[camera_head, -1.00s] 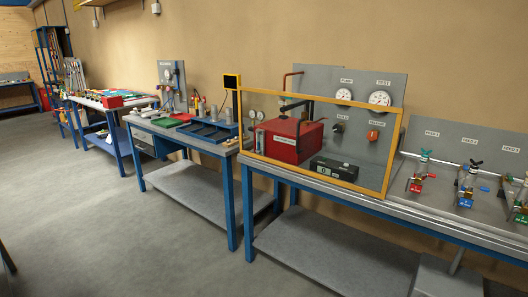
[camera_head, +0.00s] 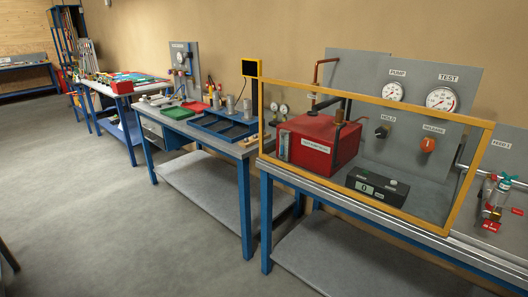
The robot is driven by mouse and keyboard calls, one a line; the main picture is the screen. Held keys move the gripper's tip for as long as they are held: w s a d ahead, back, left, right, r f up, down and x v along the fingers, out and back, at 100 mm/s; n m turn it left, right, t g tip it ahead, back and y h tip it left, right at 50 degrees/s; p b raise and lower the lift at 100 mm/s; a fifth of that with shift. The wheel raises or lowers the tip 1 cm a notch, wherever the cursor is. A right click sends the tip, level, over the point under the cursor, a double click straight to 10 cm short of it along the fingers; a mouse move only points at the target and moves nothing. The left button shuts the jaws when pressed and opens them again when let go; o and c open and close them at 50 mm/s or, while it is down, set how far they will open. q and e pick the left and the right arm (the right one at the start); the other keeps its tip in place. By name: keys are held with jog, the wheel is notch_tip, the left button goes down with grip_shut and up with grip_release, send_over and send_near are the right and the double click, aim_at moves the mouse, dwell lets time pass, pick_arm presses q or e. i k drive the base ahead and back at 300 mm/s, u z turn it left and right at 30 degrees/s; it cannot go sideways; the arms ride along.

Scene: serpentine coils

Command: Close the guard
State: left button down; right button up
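The guard (camera_head: 471,180) is a large clear panel in a yellow frame. I cannot tell whether the guard is fully shut or has a gap at an edge. Neither of my grippers is in view.
The blue-legged test bench (camera_head: 340,222) runs along the wall to the right, with a valve station (camera_head: 495,195) past the guard. A second bench with blue trays (camera_head: 222,128) stands to the left. The grey floor (camera_head: 110,220) at front left is clear.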

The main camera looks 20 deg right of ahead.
aim_at(490, 126)
jog(key=z, duration=0.15)
jog(key=i, duration=1.3)
jog(key=z, duration=0.7)
